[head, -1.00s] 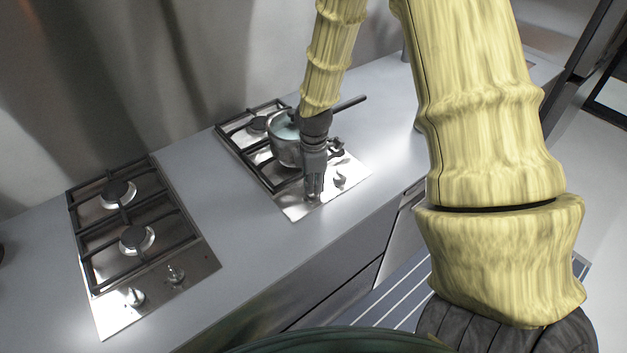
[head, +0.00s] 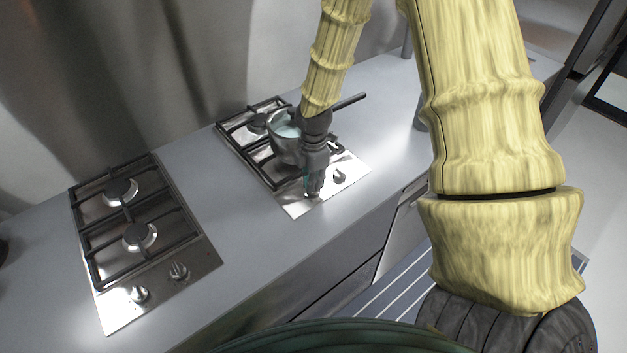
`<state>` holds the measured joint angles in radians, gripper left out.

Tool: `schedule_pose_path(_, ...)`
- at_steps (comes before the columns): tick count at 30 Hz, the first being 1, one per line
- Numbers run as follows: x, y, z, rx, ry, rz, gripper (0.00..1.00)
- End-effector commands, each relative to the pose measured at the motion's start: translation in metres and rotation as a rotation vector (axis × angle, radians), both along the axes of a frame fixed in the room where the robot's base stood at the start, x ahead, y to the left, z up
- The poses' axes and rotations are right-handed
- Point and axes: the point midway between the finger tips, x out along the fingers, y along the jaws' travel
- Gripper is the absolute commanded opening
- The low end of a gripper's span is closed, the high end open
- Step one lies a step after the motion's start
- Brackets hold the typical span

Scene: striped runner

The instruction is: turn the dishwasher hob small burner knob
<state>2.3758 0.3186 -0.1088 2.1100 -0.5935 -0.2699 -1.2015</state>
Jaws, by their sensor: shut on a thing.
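The right-hand hob (head: 296,210) is set in the grey counter, and two knobs belong on its front steel strip. My gripper (head: 314,194) points down at the left knob position of this strip. It is shut on the knob there, which its fingers mostly hide. The other knob (head: 339,176) of this hob stands free just to the right of my gripper. I cannot tell from the picture which burner each knob serves.
A steel pot (head: 283,147) with a dark handle (head: 349,101) stands on the right hob, close behind my gripper. A second hob (head: 141,225) with two free knobs lies to the left. Bare counter (head: 225,205) separates the hobs.

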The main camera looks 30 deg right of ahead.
Motion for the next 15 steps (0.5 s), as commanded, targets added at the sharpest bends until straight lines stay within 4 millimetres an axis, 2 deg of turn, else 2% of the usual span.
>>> schedule_pose_path(2,0.0008,-0.0006,0.0004,-0.001,-0.002,-0.001,0.0)
schedule_pose_path(3,0.0007,-0.0006,0.0004,-0.001,-0.002,-0.001,0.12)
schedule_pose_path(6,0.0007,-0.0005,0.0004,-0.001,-0.001,-0.001,0.3)
schedule_pose_path(15,0.0003,0.0,0.0005,0.0,-0.001,-0.001,0.3)
